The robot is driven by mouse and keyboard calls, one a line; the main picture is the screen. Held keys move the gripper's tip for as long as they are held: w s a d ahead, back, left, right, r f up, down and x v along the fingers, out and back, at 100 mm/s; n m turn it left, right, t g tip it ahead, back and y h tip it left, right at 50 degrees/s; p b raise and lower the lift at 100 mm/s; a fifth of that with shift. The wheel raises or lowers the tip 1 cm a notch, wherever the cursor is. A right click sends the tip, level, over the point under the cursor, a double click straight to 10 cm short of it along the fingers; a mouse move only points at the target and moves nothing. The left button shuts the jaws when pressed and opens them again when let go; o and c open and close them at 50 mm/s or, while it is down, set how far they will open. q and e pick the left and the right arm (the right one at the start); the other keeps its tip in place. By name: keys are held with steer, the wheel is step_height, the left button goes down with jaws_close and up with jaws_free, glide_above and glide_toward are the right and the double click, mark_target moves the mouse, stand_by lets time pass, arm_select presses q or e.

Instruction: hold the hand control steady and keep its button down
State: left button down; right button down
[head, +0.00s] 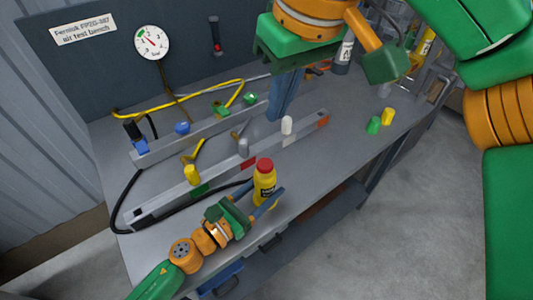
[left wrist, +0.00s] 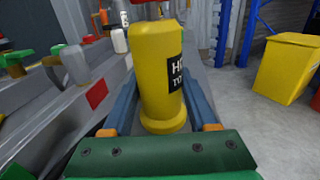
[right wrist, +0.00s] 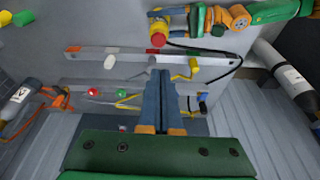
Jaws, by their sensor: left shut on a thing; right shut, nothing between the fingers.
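The hand control (head: 265,184) is a yellow cylinder with a dark label and a red button (head: 264,165) on top. It stands upright near the bench's front edge. My left gripper (head: 266,196) is shut on its body; in the left wrist view the yellow body (left wrist: 160,75) sits between the two blue fingers. My right gripper (head: 274,117) is shut and empty, pointing down over the bench behind the control. In the right wrist view its fingertips (right wrist: 160,74) are apart from the red button (right wrist: 158,40). Nothing touches the button.
Two grey rails (head: 240,165) with coloured knobs run across the bench (head: 110,165). A yellow hose (head: 180,113) and a black hose lie there. A gauge (head: 152,42) is on the back panel. Green and yellow pieces (head: 387,116) stand at the right. Open floor lies right of the bench.

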mark_target(266, 166)
steer(key=shift+r+n, duration=0.1)
steer(key=shift+n, duration=0.2)
steer(key=x, duration=1.3)
steer(key=shift+s+d, duration=0.3)
steer(key=shift+f, duration=0.65)
steer(key=shift+f, duration=0.85)
steer(key=shift+s, duration=0.1)
arm_select(q)
steer(key=shift+r, duration=0.2)
arm_select(e)
steer(key=shift+f, duration=0.1)
stand_by(1.5)
